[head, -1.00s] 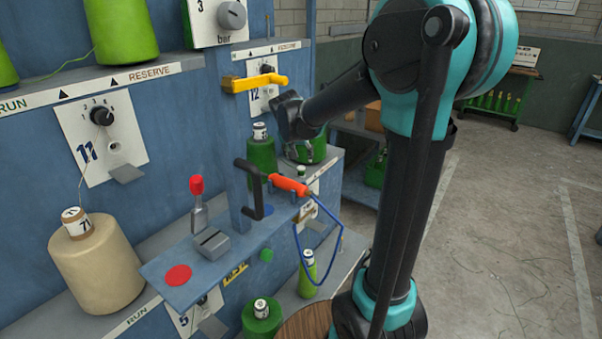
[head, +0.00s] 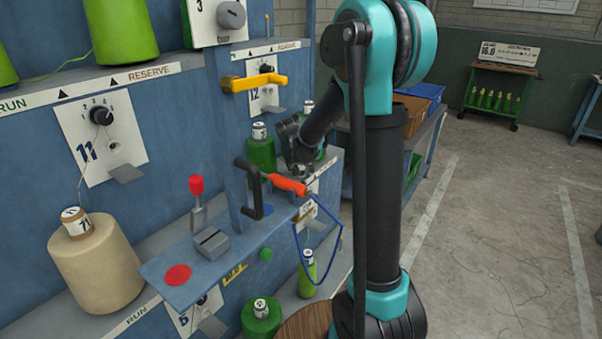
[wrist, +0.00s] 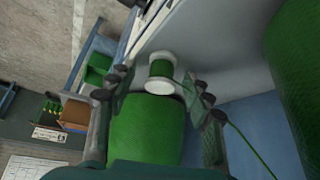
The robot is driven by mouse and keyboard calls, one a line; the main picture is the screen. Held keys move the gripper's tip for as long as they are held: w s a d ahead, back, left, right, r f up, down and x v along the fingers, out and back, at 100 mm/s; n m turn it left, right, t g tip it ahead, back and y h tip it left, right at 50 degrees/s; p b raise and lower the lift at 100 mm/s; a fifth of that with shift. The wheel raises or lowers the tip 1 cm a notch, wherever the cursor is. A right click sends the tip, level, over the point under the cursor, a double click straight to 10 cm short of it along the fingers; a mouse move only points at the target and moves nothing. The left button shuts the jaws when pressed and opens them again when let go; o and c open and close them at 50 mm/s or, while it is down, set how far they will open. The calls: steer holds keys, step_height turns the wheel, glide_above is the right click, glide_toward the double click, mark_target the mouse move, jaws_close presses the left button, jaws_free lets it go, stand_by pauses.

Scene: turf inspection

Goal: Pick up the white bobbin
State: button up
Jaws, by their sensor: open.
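A small bobbin with white flanges and green thread (wrist: 161,72) stands on a grey shelf, between and slightly beyond my fingertips in the wrist view. My gripper (wrist: 157,86) is open, with one finger on each side of it, and I see no clear contact. A larger green cylinder (wrist: 146,128) shows between the fingers, nearer the palm. In the head view my gripper (head: 303,160) is at the machine's shelf, beyond the orange-handled tool, and the bobbin is hard to make out there.
A red-orange handle (head: 288,186) with a blue cord loop (head: 297,255) hangs in front of the shelf. A black bracket (head: 250,190) and a yellow lever (head: 254,82) stick out nearby. A green cone (head: 261,153) stands left of my gripper. Open floor lies at right.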

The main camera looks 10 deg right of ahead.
steer(key=c, duration=1)
steer(key=shift+c, duration=0.2)
